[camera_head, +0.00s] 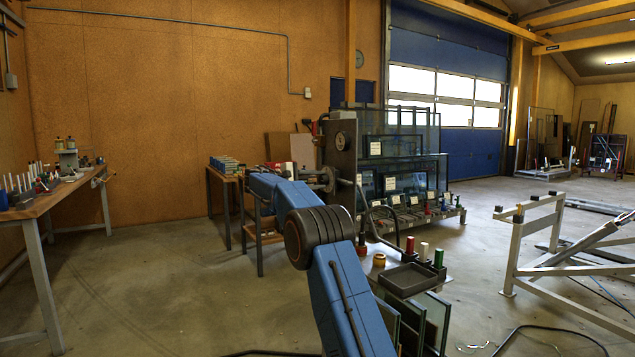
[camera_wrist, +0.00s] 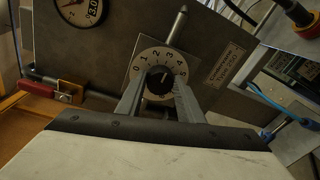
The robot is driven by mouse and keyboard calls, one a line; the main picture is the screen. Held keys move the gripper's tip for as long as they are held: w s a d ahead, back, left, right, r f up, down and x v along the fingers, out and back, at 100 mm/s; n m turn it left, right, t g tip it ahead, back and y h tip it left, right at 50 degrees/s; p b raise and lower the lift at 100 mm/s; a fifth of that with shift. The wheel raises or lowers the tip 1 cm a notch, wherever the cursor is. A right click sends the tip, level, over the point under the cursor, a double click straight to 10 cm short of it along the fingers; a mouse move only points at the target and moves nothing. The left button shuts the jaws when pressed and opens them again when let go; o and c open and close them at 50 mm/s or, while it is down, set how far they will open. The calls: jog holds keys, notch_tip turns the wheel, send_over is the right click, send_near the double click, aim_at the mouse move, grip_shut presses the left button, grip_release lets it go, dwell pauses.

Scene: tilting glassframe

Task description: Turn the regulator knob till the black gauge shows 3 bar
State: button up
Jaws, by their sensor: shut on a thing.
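The regulator knob (camera_wrist: 161,83) is black and round, in the middle of a pale dial plate (camera_wrist: 151,57) numbered 0 to 5. My gripper (camera_wrist: 160,88) has one finger on each side of the knob and is shut on it. A white mark on the knob points roughly upward. The gauge (camera_wrist: 76,8) is at the top left of the wrist view, with a dark rim and a pale face, partly cut off. Its reading is too small to tell. The gauge also shows in the head view (camera_head: 341,141).
The grey panel (camera_wrist: 110,48) carries the knob and gauge. A metal pipe (camera_wrist: 178,25) rises above the dial, and a red-handled fitting (camera_wrist: 68,88) is at the left. A small table with a dark tray (camera_head: 405,280) stands near my arm. Floor at the left is clear.

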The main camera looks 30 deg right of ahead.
jog(key=shift+f, duration=0.1)
jog(key=o, duration=1.1)
jog(key=shift+c, duration=0.2)
jog(key=shift+a, duration=0.1)
jog(key=s+a+r, duration=0.1)
jog(key=a, duration=1.6)
jog(key=shift+s+r, duration=0.2)
jog(key=shift+r, duration=0.05)
jog(key=shift+a, duration=0.15)
